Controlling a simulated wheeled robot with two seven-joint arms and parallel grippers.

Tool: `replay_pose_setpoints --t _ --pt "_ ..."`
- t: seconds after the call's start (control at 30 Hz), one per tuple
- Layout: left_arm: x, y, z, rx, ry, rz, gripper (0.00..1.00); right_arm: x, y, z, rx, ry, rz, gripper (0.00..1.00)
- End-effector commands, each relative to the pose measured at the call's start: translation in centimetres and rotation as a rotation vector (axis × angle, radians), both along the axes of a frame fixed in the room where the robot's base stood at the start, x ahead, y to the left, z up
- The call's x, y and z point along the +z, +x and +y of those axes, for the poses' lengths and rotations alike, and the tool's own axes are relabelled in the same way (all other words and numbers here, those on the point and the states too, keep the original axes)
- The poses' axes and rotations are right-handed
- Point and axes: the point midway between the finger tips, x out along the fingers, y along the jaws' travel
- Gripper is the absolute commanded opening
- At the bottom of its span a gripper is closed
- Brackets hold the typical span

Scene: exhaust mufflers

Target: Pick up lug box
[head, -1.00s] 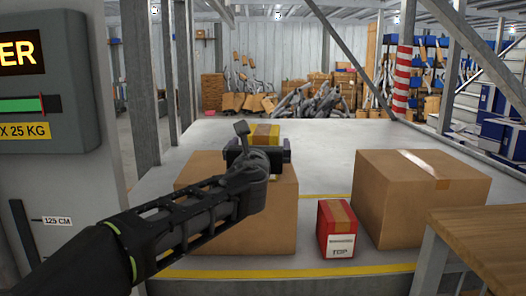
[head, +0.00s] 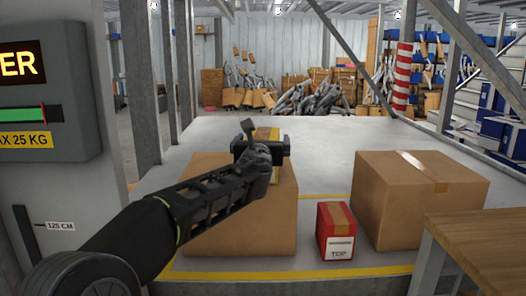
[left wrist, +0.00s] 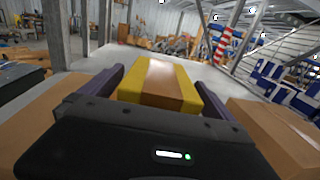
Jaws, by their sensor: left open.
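A small yellow box with a brown strip along its top (head: 263,133) sits on a large brown carton; it also shows in the left wrist view (left wrist: 160,82). I cannot read any name on it. My left gripper (head: 262,152) is over the carton and hides much of the yellow box in the head view. In the left wrist view, its open fingers (left wrist: 157,84) stand on either side of the yellow box, with slight gaps visible. My right gripper is out of view.
The large carton (head: 245,225) stands on a grey platform with yellow lines. Another large carton (head: 418,205) stands to the right, beyond the red box. A wooden surface (head: 480,240) is at the near right. A grey scale panel (head: 45,90) is at left. The platform behind is clear.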

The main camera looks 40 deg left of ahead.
Motion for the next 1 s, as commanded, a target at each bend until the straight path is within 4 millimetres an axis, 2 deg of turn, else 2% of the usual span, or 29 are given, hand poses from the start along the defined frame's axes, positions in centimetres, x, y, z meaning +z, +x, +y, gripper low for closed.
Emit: replay_pose_setpoints --t 0.6,1.0 --pt "0.01 0.04 0.09 0.001 0.001 -0.001 0.99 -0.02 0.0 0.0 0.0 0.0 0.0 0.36" --pt "0.01 0.04 0.08 0.001 0.001 -0.001 0.66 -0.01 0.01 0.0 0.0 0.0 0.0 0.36"
